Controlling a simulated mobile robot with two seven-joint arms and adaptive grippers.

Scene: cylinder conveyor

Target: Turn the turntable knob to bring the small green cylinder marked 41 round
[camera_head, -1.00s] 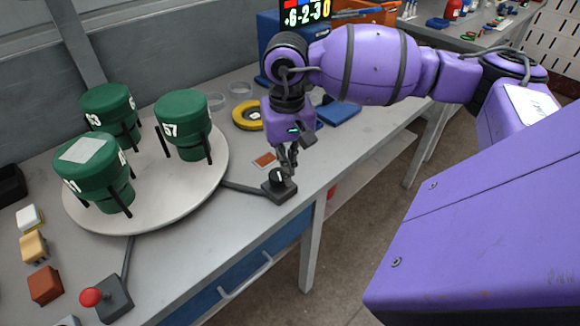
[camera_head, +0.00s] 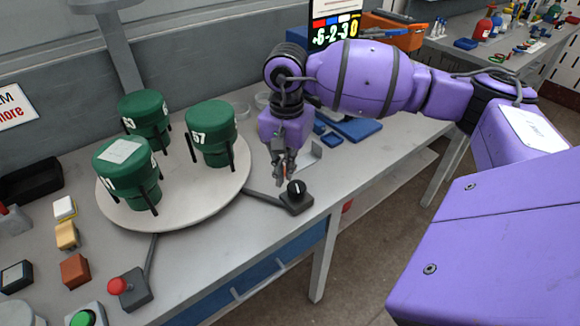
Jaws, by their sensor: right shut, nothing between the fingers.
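Several green cylinders do not show; I see three, on a round pale turntable (camera_head: 205,205) at left. The front-left one (camera_head: 127,172) has a pale square on top and a partly hidden mark ending in 1. The right one (camera_head: 211,135) is marked 57. The back one (camera_head: 143,118) has a mark ending in 3. The black turntable knob (camera_head: 297,188) sits on a dark base near the table's front edge. My right gripper (camera_head: 285,178) is shut and empty, pointing down just behind and left of the knob, seemingly apart from it. My left gripper is out of view.
A green button (camera_head: 84,318) is at the bottom edge. A blue tray (camera_head: 357,129) lies behind my right gripper.

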